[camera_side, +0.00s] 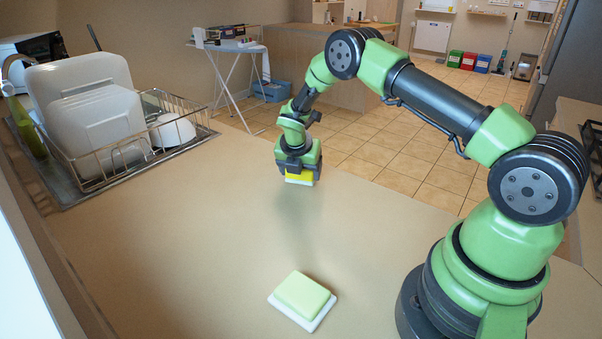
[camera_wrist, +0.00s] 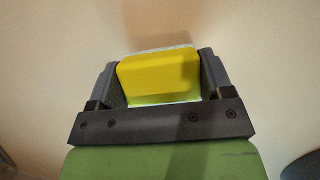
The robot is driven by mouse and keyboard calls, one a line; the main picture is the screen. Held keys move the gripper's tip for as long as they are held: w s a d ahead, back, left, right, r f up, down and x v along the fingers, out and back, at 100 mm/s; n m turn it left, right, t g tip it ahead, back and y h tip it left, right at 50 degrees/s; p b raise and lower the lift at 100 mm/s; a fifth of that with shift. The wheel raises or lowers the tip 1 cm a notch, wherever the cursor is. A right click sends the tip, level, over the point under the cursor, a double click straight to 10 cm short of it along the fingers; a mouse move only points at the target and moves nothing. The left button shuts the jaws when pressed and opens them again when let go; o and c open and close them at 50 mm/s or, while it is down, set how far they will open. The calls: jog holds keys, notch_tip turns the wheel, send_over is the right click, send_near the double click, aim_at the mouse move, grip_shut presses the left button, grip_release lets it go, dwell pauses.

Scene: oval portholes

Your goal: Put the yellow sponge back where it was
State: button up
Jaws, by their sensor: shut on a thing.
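The yellow sponge (camera_side: 299,178) is held between the fingers of my gripper (camera_side: 298,170), in the air above the counter. In the wrist view the yellow sponge (camera_wrist: 160,73) fills the space between the two dark fingers of my gripper (camera_wrist: 160,82), with a pale layer along its far edge. My gripper is shut on it. A pale green sponge-like block (camera_side: 304,293) with a white lower layer lies on the counter, nearer the camera and well below my gripper.
A wire dish rack (camera_side: 170,104) with white dishes (camera_side: 95,120) stands at the left of the counter (camera_side: 190,240). The counter between the rack and the pale green block is clear. The counter's far edge drops to a tiled floor (camera_side: 400,165).

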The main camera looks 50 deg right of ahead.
jog(key=shift+f, duration=0.6)
jog(key=o, duration=1)
jog(key=shift+f, duration=0.15)
jog(key=shift+c, duration=0.2)
